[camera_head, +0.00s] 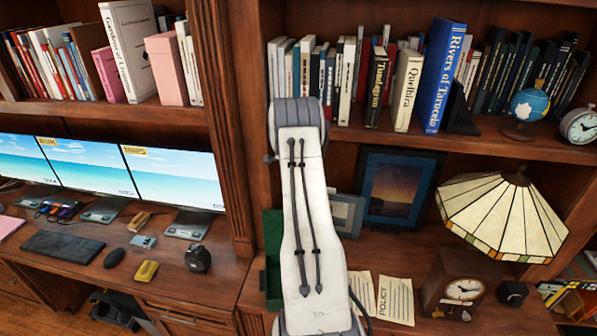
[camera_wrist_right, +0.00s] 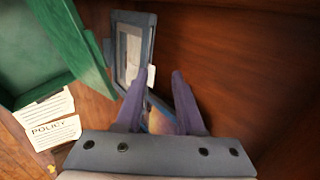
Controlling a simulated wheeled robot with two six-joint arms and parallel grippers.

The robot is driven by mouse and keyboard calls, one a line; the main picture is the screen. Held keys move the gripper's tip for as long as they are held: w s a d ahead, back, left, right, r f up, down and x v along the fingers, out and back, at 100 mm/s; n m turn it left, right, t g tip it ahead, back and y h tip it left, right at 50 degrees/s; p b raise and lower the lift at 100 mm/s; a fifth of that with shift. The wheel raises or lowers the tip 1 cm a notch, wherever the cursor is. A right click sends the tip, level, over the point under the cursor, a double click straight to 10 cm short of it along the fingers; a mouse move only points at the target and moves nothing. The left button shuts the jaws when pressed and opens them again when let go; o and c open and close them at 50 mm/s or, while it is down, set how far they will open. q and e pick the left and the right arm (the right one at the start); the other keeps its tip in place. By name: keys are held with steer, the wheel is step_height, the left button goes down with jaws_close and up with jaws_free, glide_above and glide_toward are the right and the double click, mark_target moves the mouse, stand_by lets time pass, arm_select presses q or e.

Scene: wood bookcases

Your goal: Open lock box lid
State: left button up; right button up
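The green lock box (camera_head: 272,245) shows only as a narrow strip left of my white arm in the head view, which hides the rest. In the right wrist view, the green box (camera_wrist_right: 72,45) fills the upper left, with a broad green panel and a thick edge. I cannot tell for sure which part is lid and which is body. My right gripper (camera_wrist_right: 155,90) has its two dark fingers apart with nothing held between them. It is to the right of the green box, apart from it, with a picture frame beyond. My left gripper is not in view.
A small grey frame (camera_head: 346,213) and a blue-framed picture (camera_head: 398,190) lean behind the arm. Policy papers (camera_head: 395,300), a clock (camera_head: 463,289) and a stained-glass lamp (camera_head: 503,215) are to the right. A wooden post (camera_head: 222,120) and book shelf stand close by.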

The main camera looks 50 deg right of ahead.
stand_by(0.3)
steer(key=b+v, duration=0.1)
steer(key=v, duration=0.9)
steer(key=shift+a, duration=0.15)
steer(key=shift+r, duration=0.15)
